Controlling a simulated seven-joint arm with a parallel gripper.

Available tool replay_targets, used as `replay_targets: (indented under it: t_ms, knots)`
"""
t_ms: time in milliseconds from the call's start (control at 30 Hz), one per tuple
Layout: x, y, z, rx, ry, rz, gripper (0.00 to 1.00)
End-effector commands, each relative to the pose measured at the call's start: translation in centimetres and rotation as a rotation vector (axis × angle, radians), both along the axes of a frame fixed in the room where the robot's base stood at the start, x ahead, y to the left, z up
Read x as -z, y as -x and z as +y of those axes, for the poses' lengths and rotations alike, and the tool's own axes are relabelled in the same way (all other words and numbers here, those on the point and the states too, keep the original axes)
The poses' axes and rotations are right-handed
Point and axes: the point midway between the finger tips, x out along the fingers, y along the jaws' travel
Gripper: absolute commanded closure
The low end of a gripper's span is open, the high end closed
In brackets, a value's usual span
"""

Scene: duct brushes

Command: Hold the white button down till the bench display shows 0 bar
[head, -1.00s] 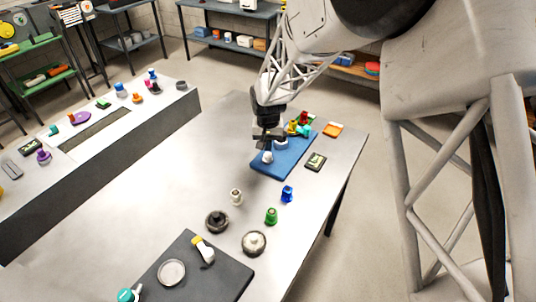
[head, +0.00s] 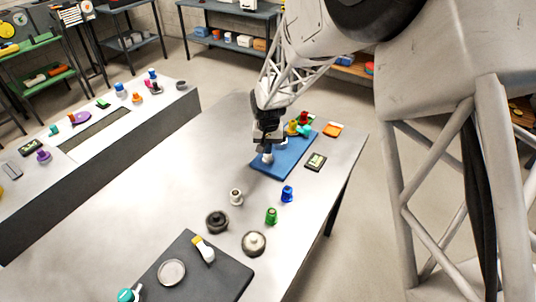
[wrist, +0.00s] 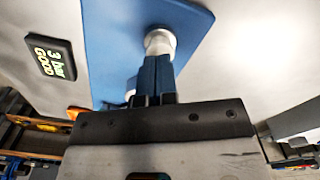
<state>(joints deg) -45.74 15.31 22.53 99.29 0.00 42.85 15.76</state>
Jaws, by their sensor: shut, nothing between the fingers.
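The white button (head: 267,158) is on the left part of the blue panel (head: 290,160) on the bench. It also shows in the wrist view (wrist: 160,40) as a round white knob. My gripper (wrist: 158,60) is shut and empty, with its fingertips at the button's near side in that view. In the head view my gripper (head: 267,150) is directly over the button. The fingertips appear to meet the button; I cannot tell whether it is pressed down. The bench display (wrist: 52,57) reads "3 bar GOOD"; in the head view the display (head: 316,161) is too small to read.
Coloured valves (head: 303,124) stand at the panel's far end, near an orange block (head: 332,129). Blue (head: 287,194) and green (head: 271,216) pieces stand nearer. A dark mat (head: 225,275) lies at the front. The bench left of the panel is clear.

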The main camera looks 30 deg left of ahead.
Motion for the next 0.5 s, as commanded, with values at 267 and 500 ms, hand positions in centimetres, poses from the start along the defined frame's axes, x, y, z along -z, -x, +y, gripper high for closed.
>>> replay_targets:
  t_ms: [267, 500]
  knots:
    - [0.6, 0.0, 0.0, 0.000, 0.000, 0.001, 1.00]
    - [1.1, 0.0, 0.0, 0.000, 0.000, 0.001, 1.00]
